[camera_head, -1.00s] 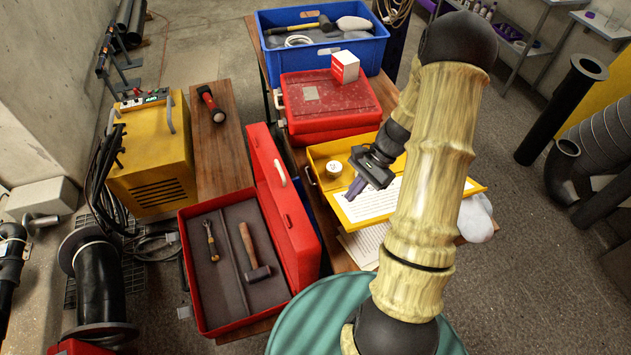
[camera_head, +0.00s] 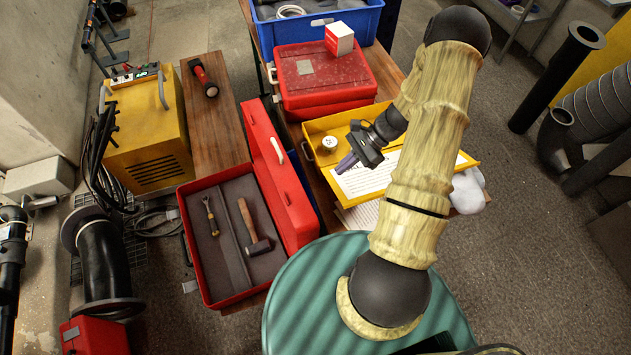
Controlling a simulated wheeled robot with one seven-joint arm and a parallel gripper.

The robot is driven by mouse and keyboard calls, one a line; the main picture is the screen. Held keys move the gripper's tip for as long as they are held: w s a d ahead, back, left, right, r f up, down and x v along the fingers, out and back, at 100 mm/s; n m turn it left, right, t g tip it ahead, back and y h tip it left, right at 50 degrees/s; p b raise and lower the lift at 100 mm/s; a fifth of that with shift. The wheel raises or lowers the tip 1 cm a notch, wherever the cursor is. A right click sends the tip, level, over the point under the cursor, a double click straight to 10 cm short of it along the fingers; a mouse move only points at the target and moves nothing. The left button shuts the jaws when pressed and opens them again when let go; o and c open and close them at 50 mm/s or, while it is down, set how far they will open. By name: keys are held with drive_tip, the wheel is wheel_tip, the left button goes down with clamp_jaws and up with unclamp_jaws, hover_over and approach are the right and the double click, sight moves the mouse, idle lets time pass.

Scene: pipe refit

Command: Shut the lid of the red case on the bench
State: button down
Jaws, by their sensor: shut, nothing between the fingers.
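An open red case (camera_head: 198,248) sits on the wooden bench at the centre left, with its grey-lined tray facing up. Its red lid (camera_head: 279,176) stands raised along the tray's right side, with a pale handle on it. In the tray lie a wooden-handled hammer (camera_head: 253,231) and a smaller tool (camera_head: 211,216), parted by a thin divider. My gripper (camera_head: 347,163) is shut and empty. It is over the open yellow case, to the right of the raised lid and apart from it.
The yellow case (camera_head: 443,157) holds a white cup (camera_head: 329,143) and papers. Behind it, a shut red case (camera_head: 325,78) bears a red-and-white box (camera_head: 339,38). A blue crate (camera_head: 313,28) stands at the back. A yellow machine (camera_head: 150,135) stands left of the bench.

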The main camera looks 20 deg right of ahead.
sight(305, 193)
drive_tip(key=a+f+p, duration=0.4)
drive_tip(key=a, duration=0.4)
drive_tip(key=shift+s+a, duration=0.3)
drive_tip(key=shift+a, duration=0.1)
